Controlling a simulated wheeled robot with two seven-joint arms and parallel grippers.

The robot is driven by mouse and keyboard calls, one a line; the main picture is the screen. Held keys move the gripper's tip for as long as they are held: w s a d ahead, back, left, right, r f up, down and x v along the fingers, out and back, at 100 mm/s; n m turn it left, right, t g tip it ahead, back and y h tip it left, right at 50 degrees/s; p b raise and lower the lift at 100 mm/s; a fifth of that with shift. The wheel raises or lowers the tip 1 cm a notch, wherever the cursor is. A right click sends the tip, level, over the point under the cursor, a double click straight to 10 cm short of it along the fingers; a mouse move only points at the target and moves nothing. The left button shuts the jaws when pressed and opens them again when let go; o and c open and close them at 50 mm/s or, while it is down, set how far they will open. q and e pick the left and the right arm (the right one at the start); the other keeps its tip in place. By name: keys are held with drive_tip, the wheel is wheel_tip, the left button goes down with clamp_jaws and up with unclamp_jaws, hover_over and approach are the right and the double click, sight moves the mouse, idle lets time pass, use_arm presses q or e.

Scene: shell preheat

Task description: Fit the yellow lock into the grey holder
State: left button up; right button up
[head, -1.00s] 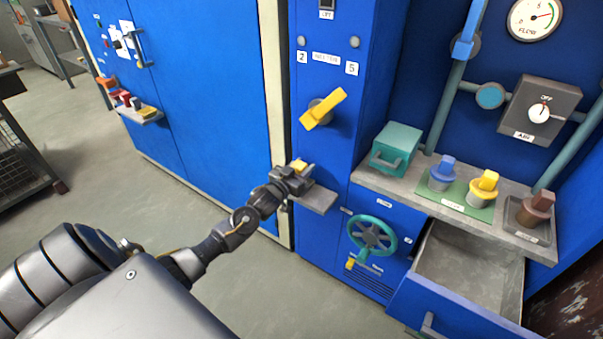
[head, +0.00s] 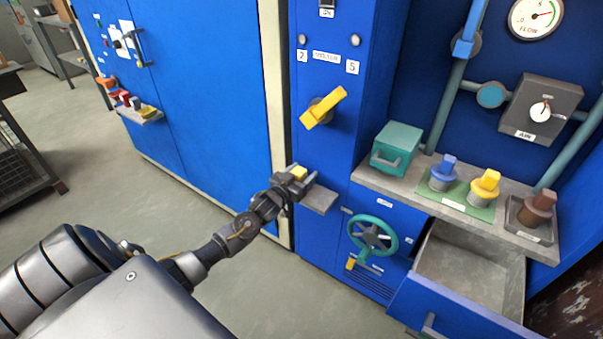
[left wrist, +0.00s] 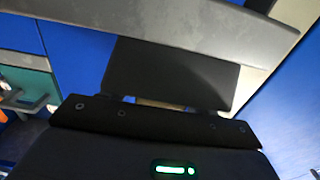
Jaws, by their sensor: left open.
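A small yellow block (head: 299,172), which looks like the yellow lock, shows at my left gripper (head: 302,181), by the small grey shelf (head: 320,201) on the blue cabinet. My left gripper is open, with its fingers close around or beside the block; I cannot tell if they touch it. No grey holder can be made out at the block; the gripper covers that spot. In the left wrist view a dark plate (left wrist: 170,75) blocks most of the middle, with a thin tan sliver below it. My right gripper is not in view.
A yellow handle (head: 323,108) sticks out above the shelf. A teal box (head: 397,149) and blue, yellow and brown knobbed pieces stand on the counter at right. A teal handwheel (head: 371,234) and an open drawer (head: 470,262) are below.

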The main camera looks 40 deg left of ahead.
use_arm(q)
drive_tip(key=shift+r, duration=0.1)
drive_tip(key=shift+r+p, duration=0.3)
drive_tip(key=shift+r, duration=0.1)
drive_tip(key=s, duration=1.1)
drive_tip(key=s+d+f+g, duration=0.4)
drive_tip(key=s+f, duration=0.2)
drive_tip(key=f, duration=0.4)
drive_tip(key=s+d+f+g, duration=0.3)
drive_tip(key=s+f+g, duration=0.15)
drive_tip(key=f, duration=0.55)
drive_tip(key=s+d+f+m+g, duration=0.1)
drive_tip(key=s+d+f+g, duration=0.2)
drive_tip(key=s, duration=0.6)
drive_tip(key=s+d+f+m+g, duration=0.1)
drive_tip(key=s+d+f+g, duration=0.3)
drive_tip(key=s+d+f, duration=0.3)
drive_tip(key=shift+s+d+f+h+p, duration=0.35)
drive_tip(key=shift+s+d, duration=0.2)
drive_tip(key=shift+s, duration=0.45)
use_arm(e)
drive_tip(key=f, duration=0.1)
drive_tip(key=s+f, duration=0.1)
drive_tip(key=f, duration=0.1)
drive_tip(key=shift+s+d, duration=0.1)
